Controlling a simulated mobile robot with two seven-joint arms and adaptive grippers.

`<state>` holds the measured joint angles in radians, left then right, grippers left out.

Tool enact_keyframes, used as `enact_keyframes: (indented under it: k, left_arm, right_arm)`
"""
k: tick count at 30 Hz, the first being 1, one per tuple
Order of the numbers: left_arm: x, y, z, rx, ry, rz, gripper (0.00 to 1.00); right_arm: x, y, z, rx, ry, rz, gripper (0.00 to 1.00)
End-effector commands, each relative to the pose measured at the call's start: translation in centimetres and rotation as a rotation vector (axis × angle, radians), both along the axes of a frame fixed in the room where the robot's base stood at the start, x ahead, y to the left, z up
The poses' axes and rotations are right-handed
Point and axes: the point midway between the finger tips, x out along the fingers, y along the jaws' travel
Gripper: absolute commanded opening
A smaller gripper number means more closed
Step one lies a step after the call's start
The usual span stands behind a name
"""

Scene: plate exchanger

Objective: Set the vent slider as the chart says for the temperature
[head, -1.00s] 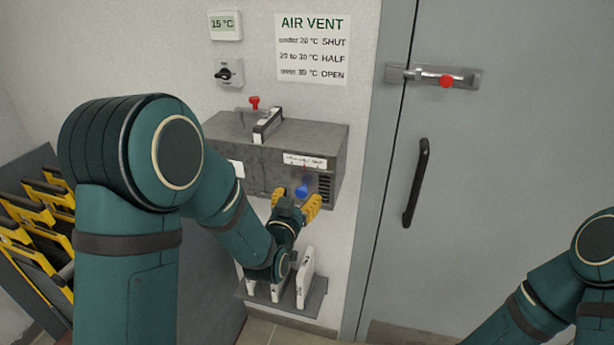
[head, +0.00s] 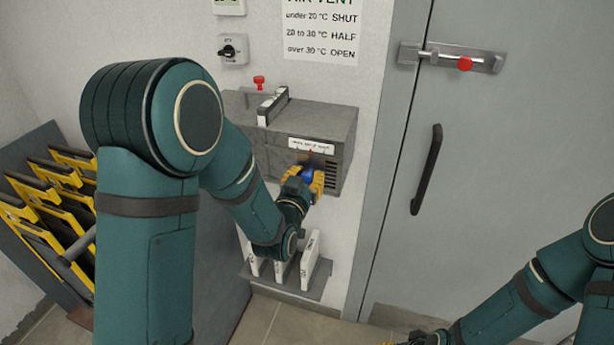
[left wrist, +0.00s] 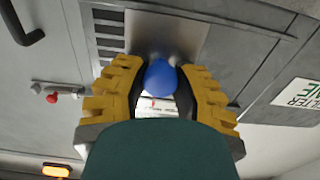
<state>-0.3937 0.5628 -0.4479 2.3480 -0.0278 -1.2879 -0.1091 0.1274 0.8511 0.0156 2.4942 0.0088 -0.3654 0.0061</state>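The vent slider's blue knob (head: 308,174) is on the front of the grey unit (head: 335,120), below a white label (head: 311,144) too small to read. A small red mark shows at the label. My left gripper (head: 305,178) has its yellow fingers on either side of the knob. In the left wrist view, the knob (left wrist: 160,76) fills the gap between the fingers. The chart (head: 322,30) reads under 20 °C SHUT, 20 to 30 °C HALF, over 30 °C OPEN. The thermometer (head: 230,6) is cut off; earlier it read 15 °C. My right gripper (head: 415,338) barely shows at the bottom edge.
Dark louvres (left wrist: 108,35) lie beside the slider. A rotary switch (head: 231,49) and a red knob (head: 259,82) are above. Below is a shelf (head: 290,286) with white plates. A door with a handle (head: 427,170) and bolt (head: 450,58) stands right. A yellow-framed rack is left.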

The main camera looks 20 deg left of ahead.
Motion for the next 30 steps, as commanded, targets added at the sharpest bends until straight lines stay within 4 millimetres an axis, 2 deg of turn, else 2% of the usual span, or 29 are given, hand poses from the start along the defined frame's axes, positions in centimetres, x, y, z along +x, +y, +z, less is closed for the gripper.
enact_keyframes:
  k: [2,9,18,19,21,30]
  left_arm:
    - [0.0,-0.3,0.0,-0.001,-0.002,-0.001,0.0]
    - [-0.1,-3.4,-0.1,-0.001,-0.004,-0.002,0.0]
    - [-0.1,-3.8,0.1,0.0,-0.001,-0.006,0.0]
    - [-0.1,-3.8,0.1,0.0,-0.001,-0.006,0.36]
    - [-0.1,-3.8,0.1,0.0,-0.001,-0.005,0.6]
    - [-0.1,-3.6,0.1,0.0,-0.001,-0.001,0.6]
  right_arm:
    - [0.0,0.0,-0.2,0.0,0.001,0.0,0.47]
    - [-0.5,0.1,-1.8,0.003,0.011,0.009,0.47]
    - [-0.6,0.1,-1.7,0.003,0.013,0.01,0.47]
    - [-0.6,0.1,-1.7,0.003,0.013,0.01,0.47]
    - [-0.6,0.1,-1.7,0.003,0.012,0.01,0.47]
    - [-0.5,0.1,-1.7,0.003,0.012,0.01,0.47]
